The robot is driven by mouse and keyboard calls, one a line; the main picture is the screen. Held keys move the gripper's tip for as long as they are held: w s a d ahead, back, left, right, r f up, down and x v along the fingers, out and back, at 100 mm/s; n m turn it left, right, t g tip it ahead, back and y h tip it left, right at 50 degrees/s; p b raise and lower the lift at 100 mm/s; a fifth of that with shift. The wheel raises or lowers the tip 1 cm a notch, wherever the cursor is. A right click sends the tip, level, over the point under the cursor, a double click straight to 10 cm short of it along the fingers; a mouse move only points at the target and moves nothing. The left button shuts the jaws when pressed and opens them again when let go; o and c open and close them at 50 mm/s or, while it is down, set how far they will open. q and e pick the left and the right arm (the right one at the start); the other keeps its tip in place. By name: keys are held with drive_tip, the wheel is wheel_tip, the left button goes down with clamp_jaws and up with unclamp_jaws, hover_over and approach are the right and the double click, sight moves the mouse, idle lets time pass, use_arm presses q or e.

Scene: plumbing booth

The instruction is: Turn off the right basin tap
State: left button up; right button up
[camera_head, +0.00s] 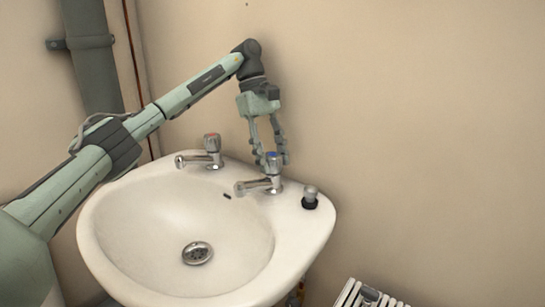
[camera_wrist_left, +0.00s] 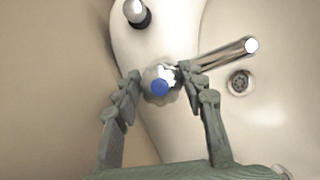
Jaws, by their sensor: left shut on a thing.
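The right basin tap (camera_head: 264,184) is chrome with a blue-marked handle (camera_head: 273,162) and stands on the rear rim of the white basin (camera_head: 110,212). My left gripper (camera_head: 270,157) reaches down from above, with its fingers on either side of that handle. In the left wrist view the blue-capped handle (camera_wrist_left: 160,87) sits between the two fingertips (camera_wrist_left: 160,80), and the gripper is shut on it. The spout (camera_wrist_left: 225,60) points over the bowl. The left tap (camera_head: 205,155), with a red mark, stands apart from the gripper. My right gripper is in neither view.
A plug (camera_head: 310,198) with a black base stands on the rim right of the blue tap, and it also shows in the left wrist view (camera_wrist_left: 137,13). The drain (camera_head: 197,253) is uncovered. A grey pipe (camera_head: 90,60) runs up the wall at left. A white radiator (camera_head: 370,294) is at lower right.

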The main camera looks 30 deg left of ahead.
use_arm(q)
drive_tip(key=o, duration=1.2)
drive_tip(key=shift+c, duration=0.2)
drive_tip(key=v, duration=1.2)
